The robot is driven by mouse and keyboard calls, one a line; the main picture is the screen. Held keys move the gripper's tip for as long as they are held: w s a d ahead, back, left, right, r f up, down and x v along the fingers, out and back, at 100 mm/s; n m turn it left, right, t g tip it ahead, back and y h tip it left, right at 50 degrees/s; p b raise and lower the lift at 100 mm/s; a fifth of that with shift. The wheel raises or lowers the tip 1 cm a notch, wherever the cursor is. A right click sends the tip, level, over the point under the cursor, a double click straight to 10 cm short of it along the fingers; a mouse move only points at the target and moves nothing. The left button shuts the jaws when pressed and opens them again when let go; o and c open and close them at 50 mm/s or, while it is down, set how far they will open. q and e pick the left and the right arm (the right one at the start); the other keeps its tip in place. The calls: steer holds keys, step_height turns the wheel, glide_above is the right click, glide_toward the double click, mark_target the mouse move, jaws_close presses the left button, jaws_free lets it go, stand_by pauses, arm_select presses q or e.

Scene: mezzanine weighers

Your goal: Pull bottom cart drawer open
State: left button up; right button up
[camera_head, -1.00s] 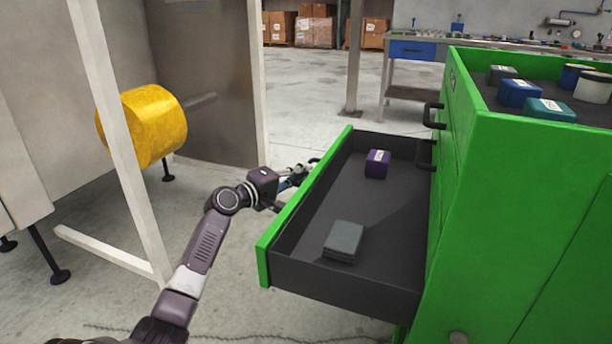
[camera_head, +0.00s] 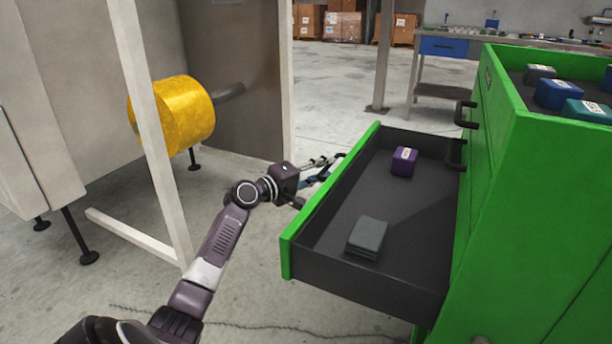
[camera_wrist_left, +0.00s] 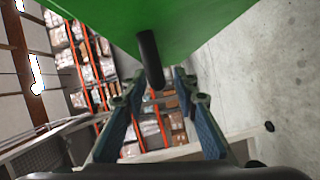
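The green cart (camera_head: 492,190) stands at the right. Inside lie a purple box (camera_head: 404,161) and a grey box (camera_head: 367,237). My left gripper (camera_head: 322,170) is at the outer side of the drawer's green front. In the left wrist view, the black drawer handle (camera_wrist_left: 150,60) comes down from the green front, its end between or near the open fingers (camera_wrist_left: 158,88). The fingers are apart, not closed on it. My right gripper is out of view.
Boxes sit on the cart top, including a blue one (camera_head: 557,95). Bare floor (camera_head: 260,270) lies left of the drawer.

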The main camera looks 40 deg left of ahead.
arm_select(q)
steer(key=s+a, duration=0.1)
steer(key=s, duration=0.9)
steer(key=shift+s+r, duration=0.15)
steer(key=shift+r, duration=0.25)
